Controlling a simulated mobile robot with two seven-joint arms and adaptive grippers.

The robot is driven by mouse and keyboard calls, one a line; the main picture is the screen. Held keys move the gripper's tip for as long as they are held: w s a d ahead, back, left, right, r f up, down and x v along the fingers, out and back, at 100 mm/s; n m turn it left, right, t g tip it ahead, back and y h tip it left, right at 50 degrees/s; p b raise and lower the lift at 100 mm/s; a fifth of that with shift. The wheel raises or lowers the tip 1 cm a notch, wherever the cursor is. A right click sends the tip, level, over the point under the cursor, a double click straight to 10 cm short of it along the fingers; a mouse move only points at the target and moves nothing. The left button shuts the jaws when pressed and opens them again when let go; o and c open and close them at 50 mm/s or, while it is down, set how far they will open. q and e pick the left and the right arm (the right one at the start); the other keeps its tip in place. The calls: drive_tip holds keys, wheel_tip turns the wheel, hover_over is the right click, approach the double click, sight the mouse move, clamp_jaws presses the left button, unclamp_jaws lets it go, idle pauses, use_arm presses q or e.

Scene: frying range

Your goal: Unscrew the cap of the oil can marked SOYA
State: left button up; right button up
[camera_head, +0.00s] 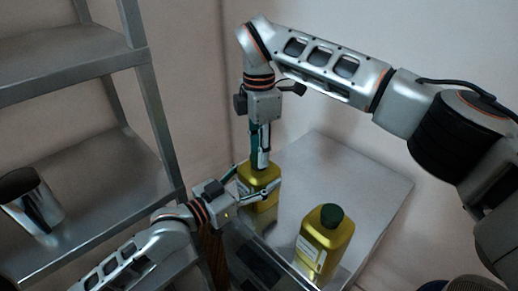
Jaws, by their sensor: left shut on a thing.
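Two yellow oil cans stand on a pale table. The back oil can (263,213) is upright, and my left gripper (259,190) is shut around its upper body from the left. My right gripper (261,162) points straight down over the top of this can, with its fingers close together where the cap would be. The cap is hidden, so I cannot tell whether the fingers grip it. I cannot read the writing on either can.
The pale table (372,185) is clear behind and to the right of the cans. A grey metal shelf rack (110,165) stands at the left, with a shiny metal container (32,203) on it. Walls close off the back.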

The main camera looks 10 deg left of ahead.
drive_tip(key=shift+c, duration=0.4)
drive_tip(key=n, duration=0.2)
drive_tip(key=shift+n, duration=0.3)
drive_tip(key=n, duration=0.3)
drive_tip(key=shift+n, duration=0.4)
drive_tip(key=n, duration=0.7)
drive_tip(key=o, duration=1.2)
drive_tip(key=shift+r, duration=0.1)
